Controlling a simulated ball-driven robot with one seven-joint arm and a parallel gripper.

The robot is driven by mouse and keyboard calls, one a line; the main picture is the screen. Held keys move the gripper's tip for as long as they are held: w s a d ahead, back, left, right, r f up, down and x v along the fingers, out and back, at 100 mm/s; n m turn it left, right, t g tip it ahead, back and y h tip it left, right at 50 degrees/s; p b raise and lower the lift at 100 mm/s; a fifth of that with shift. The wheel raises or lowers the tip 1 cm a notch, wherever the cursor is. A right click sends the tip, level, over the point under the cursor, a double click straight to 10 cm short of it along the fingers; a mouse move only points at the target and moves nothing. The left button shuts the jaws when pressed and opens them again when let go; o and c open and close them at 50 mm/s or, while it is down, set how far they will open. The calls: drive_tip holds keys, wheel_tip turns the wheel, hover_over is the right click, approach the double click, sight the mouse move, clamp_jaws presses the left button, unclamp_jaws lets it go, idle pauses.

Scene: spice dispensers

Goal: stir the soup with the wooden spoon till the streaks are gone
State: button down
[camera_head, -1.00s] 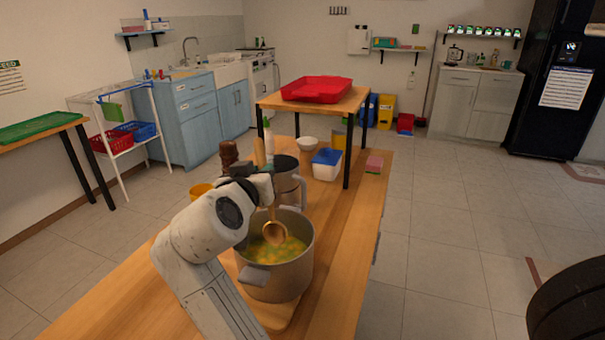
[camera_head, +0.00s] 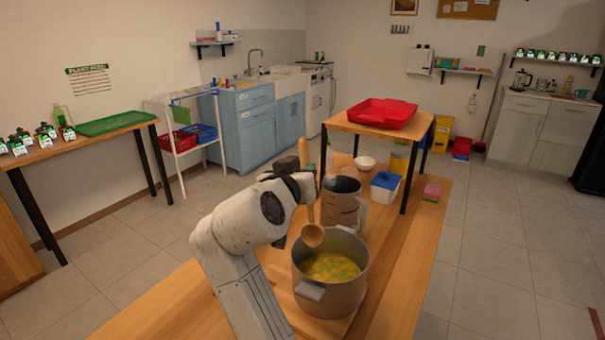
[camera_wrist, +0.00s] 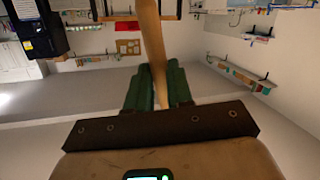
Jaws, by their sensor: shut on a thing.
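My gripper (camera_head: 305,178) is shut on the wooden spoon (camera_head: 312,236) above the back-left side of the pot. In the wrist view, the spoon's handle (camera_wrist: 150,35) stands between the green fingers of my gripper (camera_wrist: 157,78). The spoon's bowl hangs clear of the soup, by the pot's rim. The grey metal pot (camera_head: 345,294) stands on a wooden board. The soup (camera_head: 331,267) in it is yellow-green with lighter and orange patches. I cannot tell whether these are streaks or pieces.
A tall metal jug (camera_head: 342,204) stands just behind the pot. A blue-and-white container (camera_head: 385,187), a white bowl (camera_head: 365,162) and a pink-green sponge (camera_head: 432,192) are further back. A raised shelf holds a red tray (camera_head: 383,113). The counter right of the pot is clear.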

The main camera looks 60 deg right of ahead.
sight(307, 147)
wheel_tip(307, 147, up, 5)
drive_tip(key=p, duration=0.4)
idle(0.3)
idle(0.9)
